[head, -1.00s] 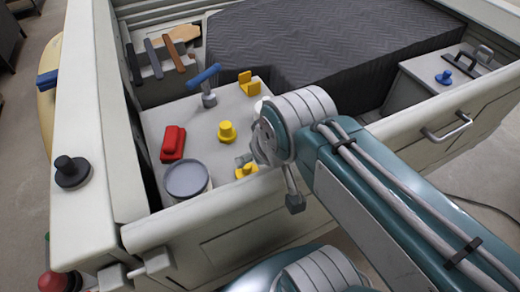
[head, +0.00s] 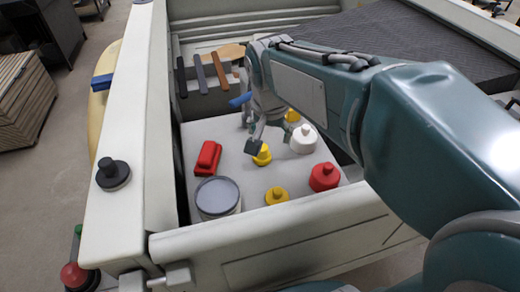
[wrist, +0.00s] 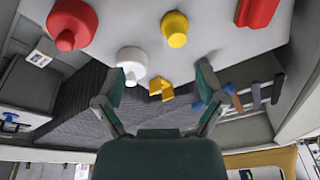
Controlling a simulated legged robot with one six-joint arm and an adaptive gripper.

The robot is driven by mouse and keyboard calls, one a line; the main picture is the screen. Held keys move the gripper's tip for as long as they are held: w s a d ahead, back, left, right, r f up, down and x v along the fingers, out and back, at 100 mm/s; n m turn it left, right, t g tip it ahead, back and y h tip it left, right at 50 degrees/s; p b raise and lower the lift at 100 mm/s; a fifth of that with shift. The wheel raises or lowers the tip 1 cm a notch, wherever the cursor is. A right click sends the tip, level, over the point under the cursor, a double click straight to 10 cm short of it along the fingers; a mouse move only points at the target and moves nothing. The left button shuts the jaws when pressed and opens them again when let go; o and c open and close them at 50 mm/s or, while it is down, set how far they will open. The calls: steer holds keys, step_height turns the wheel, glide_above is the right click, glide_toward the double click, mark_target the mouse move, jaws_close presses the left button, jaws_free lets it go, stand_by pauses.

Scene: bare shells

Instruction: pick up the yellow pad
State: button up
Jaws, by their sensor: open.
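A small yellow angled piece (wrist: 161,91), the likeliest yellow pad, stands on the light grey deck (wrist: 215,42). In the head view the yellow piece (head: 291,115) is partly hidden behind my gripper (head: 268,135). My gripper (wrist: 161,72) is over the deck, its fingers spread wide. A yellow knob (head: 262,155) stands close by the near finger in the head view; it also shows in the wrist view (wrist: 175,28).
A white knob (head: 304,139), a red knob (head: 324,177), another yellow knob (head: 276,196), a red block (head: 207,158) and a grey-lidded can (head: 217,197) crowd the deck. A blue-handled lever (head: 240,99) stands close to my gripper. Raised walls (head: 161,120) surround the deck.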

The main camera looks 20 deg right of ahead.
steer(key=w+f+m+g, duration=0.1)
steer(key=w+f+m, duration=0.15)
steer(key=w, duration=0.35)
glide_above(262, 154)
step_height(262, 154, down, 5)
steer(key=shift+w+a+f, duration=0.1)
steer(key=shift+a+f, duration=0.05)
steer(key=shift+f, duration=0.05)
steer(key=shift+w+d+f, duration=0.1)
steer(key=shift+w+f, duration=0.15)
steer(key=shift+f, duration=0.65)
steer(key=shift+w+d+f, duration=0.15)
steer(key=shift+w+f, duration=0.1)
steer(key=shift+f, duration=0.6)
steer(key=shift+w+d+f, duration=0.1)
steer(key=shift+w+f, duration=0.15)
steer(key=shift+f, duration=0.65)
steer(key=c, duration=1.1)
steer(key=shift+r, duration=0.15)
